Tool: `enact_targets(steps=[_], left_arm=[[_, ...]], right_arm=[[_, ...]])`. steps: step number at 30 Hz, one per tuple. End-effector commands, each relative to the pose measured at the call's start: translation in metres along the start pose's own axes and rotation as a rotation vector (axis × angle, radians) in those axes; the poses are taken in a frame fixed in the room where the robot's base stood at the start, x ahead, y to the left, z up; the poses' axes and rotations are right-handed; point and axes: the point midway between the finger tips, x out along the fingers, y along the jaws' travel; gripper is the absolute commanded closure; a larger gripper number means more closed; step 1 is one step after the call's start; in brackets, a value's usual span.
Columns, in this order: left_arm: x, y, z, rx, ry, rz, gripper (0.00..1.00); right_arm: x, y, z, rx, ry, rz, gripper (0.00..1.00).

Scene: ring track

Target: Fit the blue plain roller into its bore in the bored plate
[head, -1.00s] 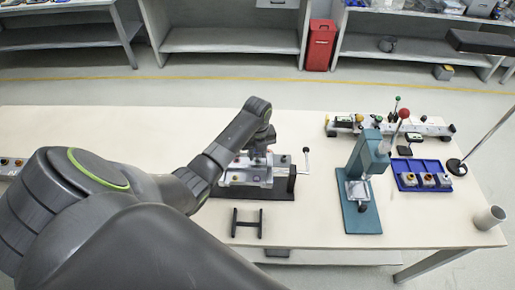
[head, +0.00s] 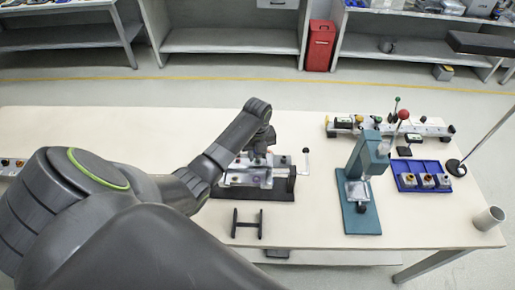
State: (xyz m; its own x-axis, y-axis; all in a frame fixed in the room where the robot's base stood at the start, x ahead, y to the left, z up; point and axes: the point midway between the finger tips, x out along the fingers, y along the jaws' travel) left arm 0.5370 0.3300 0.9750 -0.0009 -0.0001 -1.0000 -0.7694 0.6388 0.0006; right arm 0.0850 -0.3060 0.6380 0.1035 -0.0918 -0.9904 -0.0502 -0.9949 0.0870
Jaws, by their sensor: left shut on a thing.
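My left arm reaches in from the left, and its gripper (head: 258,153) points down over a grey metal fixture (head: 245,178) on a dark base at the middle of the table. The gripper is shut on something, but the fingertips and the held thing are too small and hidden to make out. I cannot tell the blue plain roller or the bored plate and its bore apart in this view. My right gripper is not in view.
A black stand (head: 247,224) lies in front of the fixture. A teal press (head: 362,185) with a red knob stands to its right. The table's left back is clear.

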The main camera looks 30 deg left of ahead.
Motion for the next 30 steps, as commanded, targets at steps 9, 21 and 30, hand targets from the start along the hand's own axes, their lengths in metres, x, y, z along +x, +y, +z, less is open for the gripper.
enact_targets(steps=[9,21,30], left_arm=[[0.001,0.000,0.000,0.000,0.000,0.000,0.95],[0.010,0.000,0.000,0.000,0.000,0.000,0.95],[0.018,0.000,0.000,0.000,0.000,0.000,0.95]], right_arm=[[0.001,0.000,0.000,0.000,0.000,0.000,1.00],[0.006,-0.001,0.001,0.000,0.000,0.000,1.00],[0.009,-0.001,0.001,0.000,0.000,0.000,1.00]])
